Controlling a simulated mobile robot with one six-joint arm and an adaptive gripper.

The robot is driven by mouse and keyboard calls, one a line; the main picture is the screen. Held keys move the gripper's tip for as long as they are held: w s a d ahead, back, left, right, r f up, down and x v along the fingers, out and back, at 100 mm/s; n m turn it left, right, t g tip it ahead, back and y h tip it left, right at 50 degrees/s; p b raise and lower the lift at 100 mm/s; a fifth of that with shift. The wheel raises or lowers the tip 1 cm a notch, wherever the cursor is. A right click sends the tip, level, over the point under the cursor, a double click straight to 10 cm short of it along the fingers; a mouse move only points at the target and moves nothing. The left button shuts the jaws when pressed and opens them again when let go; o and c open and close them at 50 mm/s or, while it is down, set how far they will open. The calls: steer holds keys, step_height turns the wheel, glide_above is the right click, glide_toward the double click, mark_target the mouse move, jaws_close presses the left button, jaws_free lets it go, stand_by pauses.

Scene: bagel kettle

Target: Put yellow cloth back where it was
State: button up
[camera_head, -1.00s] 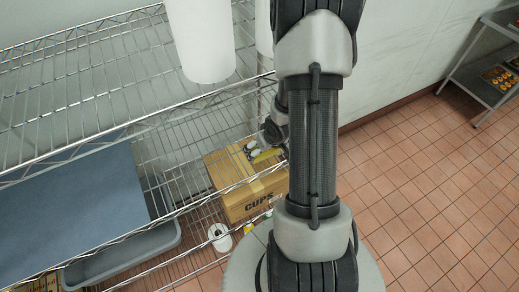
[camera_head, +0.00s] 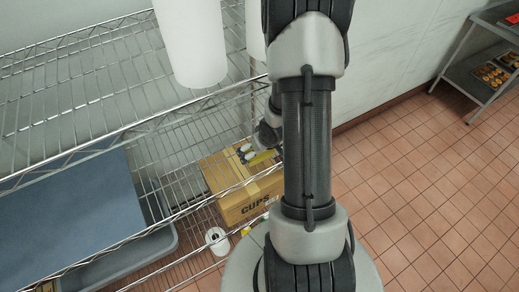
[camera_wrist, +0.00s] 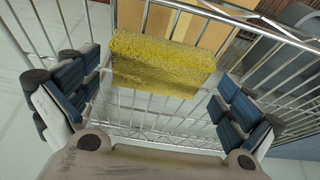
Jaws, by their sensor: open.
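The yellow cloth (camera_wrist: 162,62) looks like a thick folded block with a rough surface in the wrist view. It sits at the wire shelf, between and just beyond my open fingers. My gripper (camera_wrist: 158,98) is open, with one blue-padded finger on each side and nothing held. A small yellow patch (camera_head: 262,157) shows beside my wrist in the head view, partly hidden by my arm. My fingers are not clear there.
A cardboard box (camera_head: 240,190) marked CUPS is low on the wire rack (camera_head: 110,155). White cylinders (camera_head: 192,45) stand on the upper shelf. A blue-grey board (camera_head: 70,215) and grey tub (camera_head: 150,255) are left. Tiled floor (camera_head: 430,190) is open at right.

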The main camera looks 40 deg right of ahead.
steer(key=p+v, duration=0.6)
steer(key=v, duration=0.5)
steer(key=shift+s+r, duration=0.2)
steer(key=shift+r, duration=0.2)
steer(key=shift+w, duration=0.1)
